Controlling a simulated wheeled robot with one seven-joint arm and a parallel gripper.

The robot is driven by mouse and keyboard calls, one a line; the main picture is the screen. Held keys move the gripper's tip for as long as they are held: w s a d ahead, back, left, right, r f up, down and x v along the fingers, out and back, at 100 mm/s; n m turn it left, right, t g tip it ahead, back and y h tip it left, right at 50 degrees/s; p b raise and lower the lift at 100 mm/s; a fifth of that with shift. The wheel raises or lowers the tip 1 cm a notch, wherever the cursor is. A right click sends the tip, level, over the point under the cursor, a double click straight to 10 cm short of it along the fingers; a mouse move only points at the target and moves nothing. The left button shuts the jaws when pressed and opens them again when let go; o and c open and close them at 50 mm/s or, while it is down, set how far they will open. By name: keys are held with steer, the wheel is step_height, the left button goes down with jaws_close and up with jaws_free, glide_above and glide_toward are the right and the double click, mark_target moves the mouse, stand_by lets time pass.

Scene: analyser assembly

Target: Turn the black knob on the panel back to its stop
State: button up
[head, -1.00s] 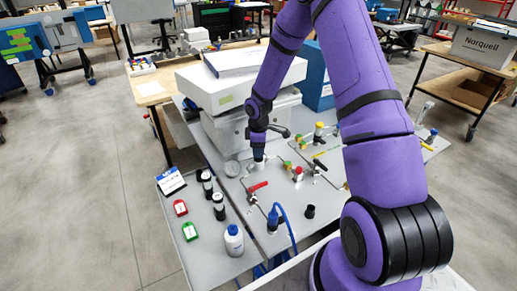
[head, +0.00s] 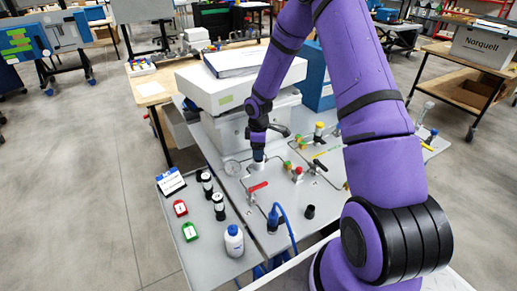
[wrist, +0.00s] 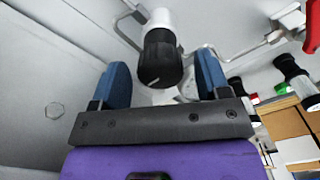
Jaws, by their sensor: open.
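The black knob (wrist: 160,60) is ribbed, with a white mark on its rim, and sits on a white body in the wrist view. My gripper (wrist: 162,76) is open, with one blue finger on each side of the knob. Gaps show between the knob and both fingers in this view. In the head view my gripper (head: 258,153) points down at the grey panel (head: 240,190), near the round gauge. The knob cannot be made out there, as my gripper covers that spot.
A gauge (head: 232,168) and a red-handled valve (head: 257,187) stand close to my gripper. A blue hose (head: 288,225) rises at the front. A white instrument (head: 235,85) stands behind.

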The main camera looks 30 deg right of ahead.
step_height(320, 180, up, 11)
steer(key=shift+f, duration=0.2)
stand_by(0.6)
